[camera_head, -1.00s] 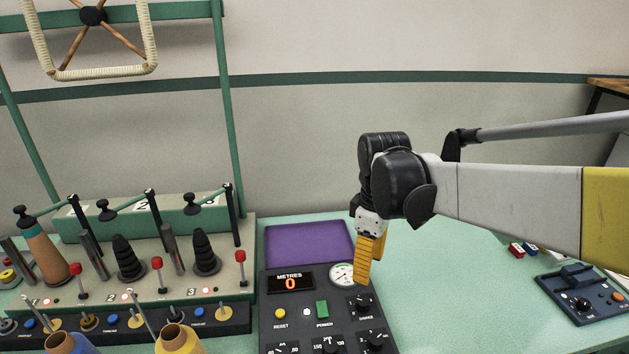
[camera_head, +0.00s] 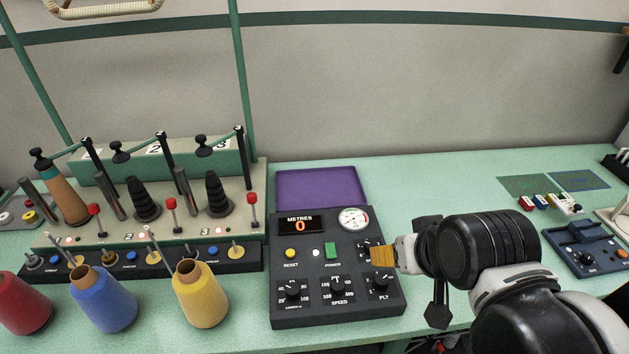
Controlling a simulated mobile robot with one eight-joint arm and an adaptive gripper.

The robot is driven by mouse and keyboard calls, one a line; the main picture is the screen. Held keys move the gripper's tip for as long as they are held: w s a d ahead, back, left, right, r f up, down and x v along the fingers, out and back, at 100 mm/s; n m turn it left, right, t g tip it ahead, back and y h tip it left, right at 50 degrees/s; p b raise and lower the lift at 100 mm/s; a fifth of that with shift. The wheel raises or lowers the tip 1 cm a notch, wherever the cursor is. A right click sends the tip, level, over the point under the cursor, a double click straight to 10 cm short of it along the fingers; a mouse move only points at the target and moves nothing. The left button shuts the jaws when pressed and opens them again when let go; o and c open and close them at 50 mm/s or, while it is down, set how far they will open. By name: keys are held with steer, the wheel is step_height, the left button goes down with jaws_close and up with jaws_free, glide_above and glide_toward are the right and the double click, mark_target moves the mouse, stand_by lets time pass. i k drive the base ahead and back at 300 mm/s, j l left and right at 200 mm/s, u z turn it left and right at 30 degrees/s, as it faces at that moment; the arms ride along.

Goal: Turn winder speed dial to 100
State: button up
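The dark grey winder control panel (camera_head: 312,322) lies on the green table. Its speed dial (camera_head: 338,288) is the middle black knob of the lower row, above the word SPEED, with small numbers around it; its exact setting is too small to read. My gripper (camera_head: 374,256) comes in from the right with its orange fingers over the panel's right part, above and right of the speed dial. The fingers partly cover a knob (camera_head: 365,245) below the gauge. They overlap into one block, so I cannot tell whether they are open or shut.
The panel also has a metres display (camera_head: 299,225) reading 0, a green power button (camera_head: 331,250), a left knob (camera_head: 292,289) and a ply knob (camera_head: 380,282). Yarn cones (camera_head: 200,299) stand left of it. A purple tray (camera_head: 321,188) lies behind. A blue device (camera_head: 585,250) sits right.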

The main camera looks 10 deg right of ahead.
mark_target(337, 286)
steer(key=k+j+z, duration=0.2)
steer(key=j, duration=0.2)
steer(key=j+z, duration=0.2)
steer(key=j, duration=0.2)
steer(key=k+j+z, duration=0.2)
steer(key=j, duration=0.15)
